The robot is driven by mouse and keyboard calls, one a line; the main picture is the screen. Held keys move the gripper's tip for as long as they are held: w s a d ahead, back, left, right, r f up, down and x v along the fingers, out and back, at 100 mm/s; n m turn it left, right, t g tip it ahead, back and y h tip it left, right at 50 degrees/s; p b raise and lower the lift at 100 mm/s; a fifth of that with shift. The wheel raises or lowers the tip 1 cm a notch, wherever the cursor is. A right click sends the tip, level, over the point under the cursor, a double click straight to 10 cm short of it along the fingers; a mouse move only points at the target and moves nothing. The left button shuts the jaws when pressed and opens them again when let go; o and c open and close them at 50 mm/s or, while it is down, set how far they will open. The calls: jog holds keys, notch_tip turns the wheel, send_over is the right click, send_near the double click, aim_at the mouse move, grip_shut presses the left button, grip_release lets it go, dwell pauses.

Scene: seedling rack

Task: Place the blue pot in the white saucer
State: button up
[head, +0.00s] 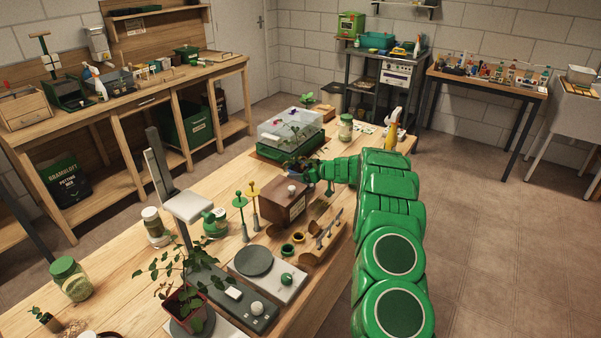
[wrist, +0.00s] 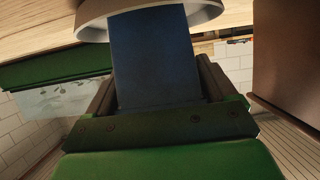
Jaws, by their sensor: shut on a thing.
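My gripper (head: 312,173) reaches over the far part of the workbench, behind a brown wooden box. In the wrist view its two fingers close on the sides of the blue pot (wrist: 155,62). In the head view the pot is mostly hidden by the gripper. The white saucer (wrist: 207,14) shows at the top of the wrist view, at the far end of the pot. The pot's end overlaps the saucer in the picture; I cannot tell whether they touch. I cannot make out the saucer in the head view.
The brown wooden box (head: 283,203) stands close in front of the gripper. A green tray with a clear lid (head: 290,127) stands just behind and left. A lidded jar (head: 346,127) and a yellow-and-white spray bottle (head: 393,127) stand farther back. Small pots and tools lie nearer.

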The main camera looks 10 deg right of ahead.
jog(key=o, duration=1)
